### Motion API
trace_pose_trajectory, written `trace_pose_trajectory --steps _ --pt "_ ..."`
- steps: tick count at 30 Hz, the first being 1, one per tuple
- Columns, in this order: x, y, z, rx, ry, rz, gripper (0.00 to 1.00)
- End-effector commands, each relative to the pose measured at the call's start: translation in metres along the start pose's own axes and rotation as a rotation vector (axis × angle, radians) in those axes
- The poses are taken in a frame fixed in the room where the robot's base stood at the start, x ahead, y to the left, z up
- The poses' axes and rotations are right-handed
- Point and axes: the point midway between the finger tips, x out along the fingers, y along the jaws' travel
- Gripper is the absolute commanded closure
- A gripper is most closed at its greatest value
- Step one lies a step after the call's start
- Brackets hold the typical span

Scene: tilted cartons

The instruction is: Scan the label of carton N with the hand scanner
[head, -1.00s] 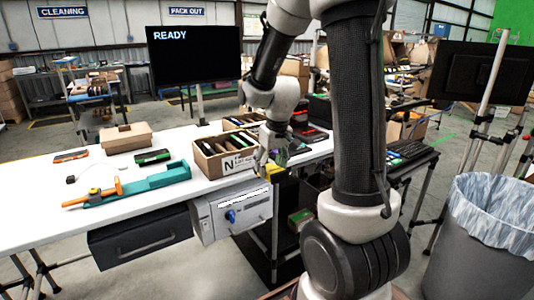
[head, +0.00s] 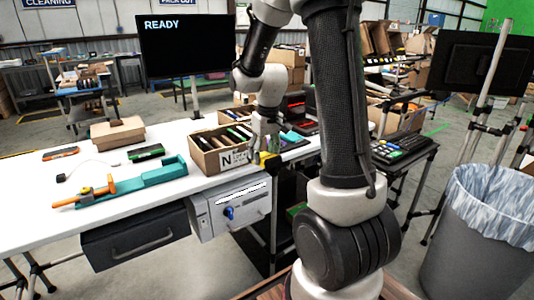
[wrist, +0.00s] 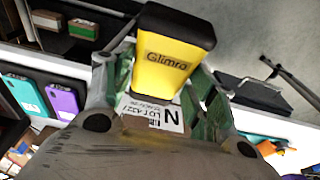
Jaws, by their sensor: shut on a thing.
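The yellow and black hand scanner (wrist: 172,62), marked Glimro, is gripped between the fingers of my gripper (wrist: 158,92). In the head view my gripper (head: 263,148) is at the right front corner of carton N (head: 207,160), with a little yellow of the scanner (head: 256,158) showing. Carton N is an open brown box with several dark items in it. Its white label (head: 234,158) faces the front. In the wrist view the label (wrist: 155,112) shows upside down just beyond the scanner, partly covered by it. I cannot tell the exact gap.
The monitor (head: 185,45) reads READY. A teal and orange tool (head: 130,185) lies on the white table (head: 60,225) at the left, near a small brown box (head: 117,133). A grey unit (head: 230,208) hangs below the table edge. A lined bin (head: 470,240) stands at the right.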

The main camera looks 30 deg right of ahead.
Motion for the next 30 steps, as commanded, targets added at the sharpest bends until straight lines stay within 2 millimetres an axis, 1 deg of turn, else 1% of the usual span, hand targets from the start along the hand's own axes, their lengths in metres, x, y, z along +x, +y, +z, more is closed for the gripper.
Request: trace_pose_trajectory --steps 8,11,21,25,30 --pt "-0.001 0.0 -0.001 0.0 0.001 0.0 0.62" --pt "-0.009 0.0 -0.002 0.0 0.002 0.0 0.62" --pt "-0.044 0.0 -0.007 0.0 0.002 0.0 0.62" --pt "-0.049 0.0 -0.007 0.0 0.001 0.0 0.62" --pt "-0.05 0.0 -0.007 0.0 0.0 0.0 0.62"
